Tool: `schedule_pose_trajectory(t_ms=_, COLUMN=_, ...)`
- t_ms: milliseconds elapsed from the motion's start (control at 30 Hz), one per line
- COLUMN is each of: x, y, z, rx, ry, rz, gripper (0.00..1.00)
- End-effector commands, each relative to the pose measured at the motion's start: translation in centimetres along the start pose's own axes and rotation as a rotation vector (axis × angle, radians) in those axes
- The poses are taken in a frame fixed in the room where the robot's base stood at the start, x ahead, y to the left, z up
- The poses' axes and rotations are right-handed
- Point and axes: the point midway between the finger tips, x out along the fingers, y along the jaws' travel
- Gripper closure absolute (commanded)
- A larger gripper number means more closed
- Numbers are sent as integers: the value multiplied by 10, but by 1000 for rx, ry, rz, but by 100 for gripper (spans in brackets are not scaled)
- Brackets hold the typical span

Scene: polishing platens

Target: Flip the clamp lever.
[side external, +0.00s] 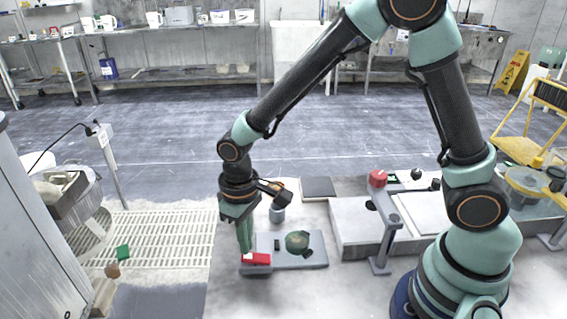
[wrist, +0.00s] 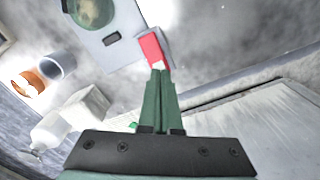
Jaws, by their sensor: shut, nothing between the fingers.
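The clamp lever is most likely the red piece (side external: 257,259) at the left end of a grey plate (side external: 310,263) on the bench. In the wrist view the red lever (wrist: 152,48) lies just beyond my fingertips. My gripper (side external: 247,252) points down, its green fingers together and empty, with the tips at the lever's left end. In the wrist view my gripper (wrist: 158,73) overlaps the lever's near end. Whether it touches the lever I cannot tell. A round greenish disc (side external: 297,242) sits on the plate, with small dark parts beside it.
A grey cup (side external: 277,214) and a dark flat pad (side external: 319,188) lie behind the plate. A grey post stand (side external: 381,262) and a long pale box (side external: 350,225) stand to the right. A slatted grate (side external: 165,235) is at the left. The bench in front of the plate is clear.

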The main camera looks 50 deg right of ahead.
Motion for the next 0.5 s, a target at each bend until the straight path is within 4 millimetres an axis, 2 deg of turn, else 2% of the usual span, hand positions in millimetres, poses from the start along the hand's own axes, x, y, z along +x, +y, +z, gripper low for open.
schedule_pose_trajectory(t_ms=500, x=6, y=0, z=0, rx=0, ry=-1, rz=0, gripper=100)
